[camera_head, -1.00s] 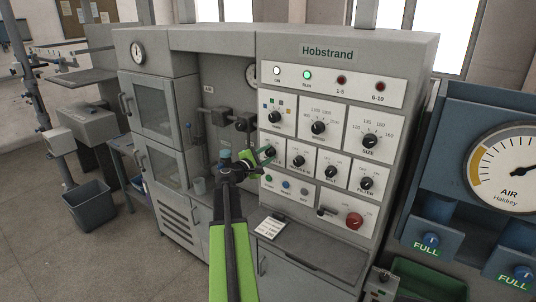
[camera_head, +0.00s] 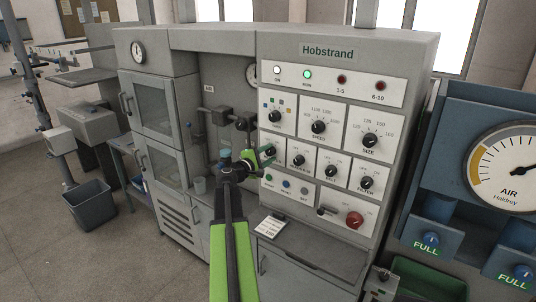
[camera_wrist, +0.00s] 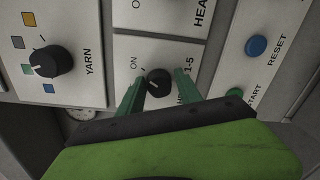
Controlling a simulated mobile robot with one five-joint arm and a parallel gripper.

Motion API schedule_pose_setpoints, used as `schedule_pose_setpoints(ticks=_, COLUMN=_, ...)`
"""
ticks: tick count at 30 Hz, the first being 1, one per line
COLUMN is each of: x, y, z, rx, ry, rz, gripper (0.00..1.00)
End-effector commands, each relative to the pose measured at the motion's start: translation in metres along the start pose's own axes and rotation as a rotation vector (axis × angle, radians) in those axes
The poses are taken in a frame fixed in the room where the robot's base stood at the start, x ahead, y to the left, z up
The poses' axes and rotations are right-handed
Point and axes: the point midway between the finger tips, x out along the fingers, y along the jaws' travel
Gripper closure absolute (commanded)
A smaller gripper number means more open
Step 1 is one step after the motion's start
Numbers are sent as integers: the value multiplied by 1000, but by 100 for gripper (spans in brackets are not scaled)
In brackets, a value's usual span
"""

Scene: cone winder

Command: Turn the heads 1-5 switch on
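The heads 1-5 switch (camera_wrist: 158,82) is a small round black knob on a white plate, with an ON mark beside it and a partly hidden label ending in 1-5. My gripper (camera_wrist: 158,86) is open, with one green finger on each side of the knob. Narrow gaps seem to show between fingers and knob; contact is unclear. The knob's exact pointer direction is hard to read. In the head view my gripper (camera_head: 264,158) is at the left end of the panel's third row and largely covers this switch. The 1-5 lamp (camera_head: 341,80) looks dark red.
The yarn knob (camera_wrist: 51,61) and the blue reset button (camera_wrist: 257,46) flank the switch in the wrist view. The green start button (camera_wrist: 234,92) is close to the right finger. The neighbouring heads knob (camera_head: 298,160) is just right of my gripper. The run lamp (camera_head: 307,75) glows green.

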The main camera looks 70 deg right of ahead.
Motion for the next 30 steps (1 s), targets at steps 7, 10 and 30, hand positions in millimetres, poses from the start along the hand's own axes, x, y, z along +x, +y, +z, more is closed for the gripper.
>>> schedule_pose_setpoints(ticks=7, x=0, y=1, z=-1, rx=-3, ry=3, rz=3, gripper=45)
schedule_pose_setpoints(ticks=10, x=0, y=2, z=-1, rx=-3, ry=3, rz=4, gripper=45)
schedule_pose_setpoints(ticks=30, x=-145, y=0, z=1, rx=-4, ry=5, rz=5, gripper=45)
